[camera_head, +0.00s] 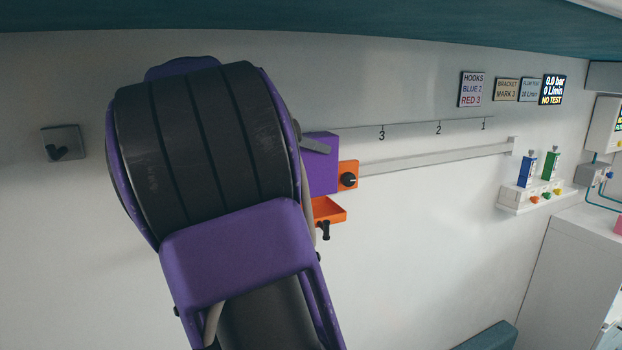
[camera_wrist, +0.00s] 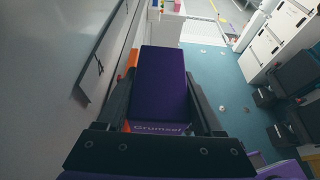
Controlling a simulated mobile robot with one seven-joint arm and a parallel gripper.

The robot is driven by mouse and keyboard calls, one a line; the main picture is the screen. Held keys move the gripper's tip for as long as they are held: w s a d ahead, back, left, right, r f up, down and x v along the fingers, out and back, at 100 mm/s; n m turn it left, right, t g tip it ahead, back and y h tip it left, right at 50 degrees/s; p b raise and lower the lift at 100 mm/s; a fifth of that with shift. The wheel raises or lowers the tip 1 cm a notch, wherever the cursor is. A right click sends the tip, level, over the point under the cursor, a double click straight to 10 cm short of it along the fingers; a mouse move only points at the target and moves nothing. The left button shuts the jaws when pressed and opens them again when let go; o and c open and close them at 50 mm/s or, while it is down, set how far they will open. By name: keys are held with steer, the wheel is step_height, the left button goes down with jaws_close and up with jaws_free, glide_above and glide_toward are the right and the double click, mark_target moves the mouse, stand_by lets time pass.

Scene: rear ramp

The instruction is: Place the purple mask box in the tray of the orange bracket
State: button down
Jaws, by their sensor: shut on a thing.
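The purple mask box (camera_wrist: 160,85) is between the two dark fingers of my gripper (camera_wrist: 159,92) in the wrist view, shut on it. Its near end carries the word "Grumsel". In the head view the purple box (camera_head: 320,165) shows beside one finger of my gripper (camera_head: 313,145), partly hidden by my arm. The orange bracket (camera_head: 344,168) is on the wall, just right of the box, with a black knob. Its orange tray (camera_head: 329,210) is below the box in the picture, its left part hidden. In the wrist view a bit of orange (camera_wrist: 132,60) shows left of the box.
A wall rail (camera_head: 430,157) runs right of the bracket, below a line numbered 3, 2, 1. A dark handle (camera_head: 324,230) hangs under the tray. A grey hook plate (camera_head: 62,143) is far left.

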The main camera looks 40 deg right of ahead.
steer(key=shift+f, duration=2.55)
steer(key=shift+c, duration=1.5)
jaws_free()
steer(key=shift+f, duration=0.15)
steer(key=shift+r, duration=0.2)
steer(key=v, duration=1.2)
